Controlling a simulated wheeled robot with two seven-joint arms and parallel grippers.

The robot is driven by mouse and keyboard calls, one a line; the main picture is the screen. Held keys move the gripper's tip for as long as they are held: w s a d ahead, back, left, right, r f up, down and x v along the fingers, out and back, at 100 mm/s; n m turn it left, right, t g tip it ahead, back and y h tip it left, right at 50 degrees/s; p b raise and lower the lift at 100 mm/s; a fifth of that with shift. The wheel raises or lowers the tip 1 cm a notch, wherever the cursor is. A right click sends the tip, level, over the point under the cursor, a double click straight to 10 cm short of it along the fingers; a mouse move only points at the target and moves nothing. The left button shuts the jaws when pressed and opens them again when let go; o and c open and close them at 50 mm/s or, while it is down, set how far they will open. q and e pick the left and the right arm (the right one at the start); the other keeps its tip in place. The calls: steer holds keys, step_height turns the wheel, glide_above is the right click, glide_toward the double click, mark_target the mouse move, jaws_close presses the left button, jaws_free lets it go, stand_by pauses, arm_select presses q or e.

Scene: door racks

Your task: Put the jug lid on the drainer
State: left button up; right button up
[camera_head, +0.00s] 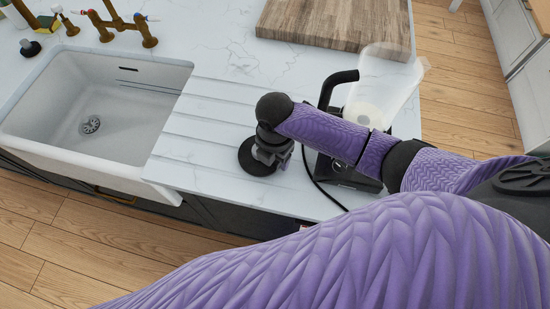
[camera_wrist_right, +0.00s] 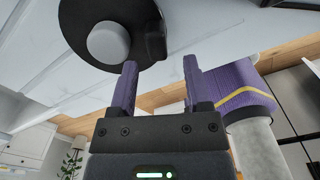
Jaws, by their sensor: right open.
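The jug lid (camera_head: 246,160), a black disc, lies flat on the worktop by the right end of the drainer (camera_head: 188,128), the grooved white surface beside the sink. In the head view my gripper partly covers it, and I cannot tell how far it lies over the grooves. The right wrist view shows the lid (camera_wrist_right: 150,38) with its round grey knob. My right gripper (camera_wrist_right: 159,63) is open with nothing between its fingers; it also shows in the head view (camera_head: 268,155). The left finger overlaps the disc's edge in the picture, and the knob is outside the jaws. My left gripper is not in view.
A translucent jug (camera_head: 395,80) on a black appliance stands right of the lid, partly behind my arm, with a black cable near it. A wooden board (camera_head: 330,22) lies at the back. The white sink (camera_head: 110,100) is at left. The drainer's middle is clear.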

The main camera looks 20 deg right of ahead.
step_height(320, 180, up, 9)
steer(key=p, duration=0.1)
steer(key=shift+p, duration=0.4)
